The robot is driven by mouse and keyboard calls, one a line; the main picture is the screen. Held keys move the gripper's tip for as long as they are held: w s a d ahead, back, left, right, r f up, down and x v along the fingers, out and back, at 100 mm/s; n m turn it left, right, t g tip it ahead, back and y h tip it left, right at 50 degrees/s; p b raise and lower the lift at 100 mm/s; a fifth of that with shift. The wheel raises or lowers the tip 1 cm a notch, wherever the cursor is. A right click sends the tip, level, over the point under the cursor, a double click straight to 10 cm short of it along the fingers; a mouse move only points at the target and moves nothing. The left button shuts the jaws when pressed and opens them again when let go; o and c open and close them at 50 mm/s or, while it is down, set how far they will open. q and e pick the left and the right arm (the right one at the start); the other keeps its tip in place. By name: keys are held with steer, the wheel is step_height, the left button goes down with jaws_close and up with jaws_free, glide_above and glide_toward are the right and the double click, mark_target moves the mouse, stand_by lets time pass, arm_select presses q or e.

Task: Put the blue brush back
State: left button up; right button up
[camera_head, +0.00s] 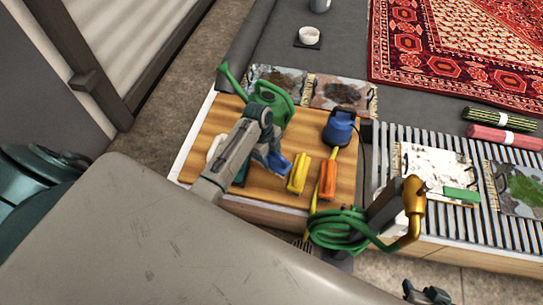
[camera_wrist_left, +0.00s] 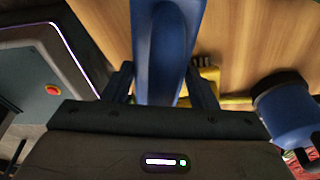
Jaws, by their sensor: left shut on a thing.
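The blue brush (camera_head: 278,162) is at my left gripper (camera_head: 268,148), over the wooden board (camera_head: 222,118). In the left wrist view the blue brush (camera_wrist_left: 165,45) stands between the two fingers, and the gripper (camera_wrist_left: 165,85) is shut on it. A yellow brush (camera_head: 299,173) and an orange brush (camera_head: 328,179) lie side by side to its right. Whether the blue brush touches the board is hard to tell. My right gripper (camera_head: 427,294) shows small and dark at the bottom edge; its opening is unclear.
A green watering can (camera_head: 270,96) stands just behind the left gripper. A blue bottle-like tool (camera_head: 340,128) stands behind the orange brush. A coiled green hose (camera_head: 338,230) and brass spout (camera_head: 413,205) are at the front. A slatted rack (camera_head: 455,228) with small rugs lies right.

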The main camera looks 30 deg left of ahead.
arm_select(q)
steer(key=shift+f, duration=0.55)
steer(key=o, duration=1)
steer(key=shift+r, duration=0.1)
